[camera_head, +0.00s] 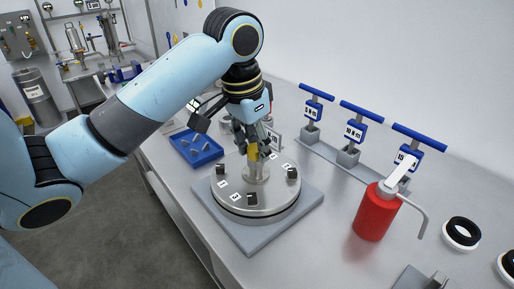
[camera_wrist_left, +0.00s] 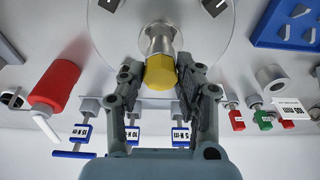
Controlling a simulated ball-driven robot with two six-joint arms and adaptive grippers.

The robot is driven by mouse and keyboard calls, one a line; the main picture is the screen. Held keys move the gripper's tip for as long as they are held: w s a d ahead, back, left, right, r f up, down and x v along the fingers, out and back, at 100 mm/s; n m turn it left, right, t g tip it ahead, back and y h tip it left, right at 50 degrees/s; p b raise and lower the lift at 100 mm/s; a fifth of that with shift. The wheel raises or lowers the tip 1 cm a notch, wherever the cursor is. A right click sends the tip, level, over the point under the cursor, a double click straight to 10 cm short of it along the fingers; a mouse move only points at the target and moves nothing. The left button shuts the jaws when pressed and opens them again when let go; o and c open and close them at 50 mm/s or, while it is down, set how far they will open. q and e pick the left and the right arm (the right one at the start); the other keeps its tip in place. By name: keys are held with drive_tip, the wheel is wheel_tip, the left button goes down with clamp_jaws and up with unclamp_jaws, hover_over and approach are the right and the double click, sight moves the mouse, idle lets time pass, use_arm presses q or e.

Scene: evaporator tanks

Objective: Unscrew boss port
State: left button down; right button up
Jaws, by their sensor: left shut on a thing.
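The boss port is a steel neck (camera_head: 257,174) at the centre of a round steel lid (camera_head: 229,198), topped by a yellow hex cap (camera_head: 252,152). My left gripper (camera_head: 250,145) comes down on the cap from above, fingers around it. In the left wrist view the yellow cap (camera_wrist_left: 160,73) sits between the fingers of my left gripper (camera_wrist_left: 160,85), which is shut on it. The steel neck (camera_wrist_left: 160,40) runs on beyond the cap to the lid. The cap still sits on the neck; its threads are hidden. My right gripper is not in view.
The lid rests on a grey square base (camera_head: 250,238). Several dark blocks and numbered labels ring the lid. A blue tray (camera_head: 196,149) lies behind left. Blue T-handle tools (camera_head: 352,130) stand in a rack at right, with a red bottle (camera_head: 376,212) in front.

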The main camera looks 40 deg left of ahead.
use_arm(q)
drive_tip(key=c, duration=1.2)
unclamp_jaws()
drive_tip(key=shift+r+m+p, duration=0.25)
drive_tip(key=shift+m+p, duration=0.65)
drive_tip(key=shift+m, duration=0.1)
drive_tip(key=shift+a+m+h+p, duration=0.1)
drive_tip(key=shift+m+h+p, duration=0.2)
drive_tip(key=shift+m, duration=0.4)
drive_tip(key=shift+f+m, duration=0.15)
drive_tip(key=shift+m, duration=0.65)
drive_tip(key=m+p, duration=0.1)
drive_tip(key=m, duration=0.2)
drive_tip(key=shift+w+m+g+h, duration=0.1)
drive_tip(key=shift+m+g+h, duration=0.2)
drive_tip(key=m, duration=0.3)
drive_tip(key=shift+m+g+p, duration=0.3)
drive_tip(key=m, duration=0.2)
drive_tip(key=shift+f+m+h, duration=0.1)
drive_tip(key=shift+m+h, duration=0.2)
drive_tip(key=shift+m, duration=0.1)
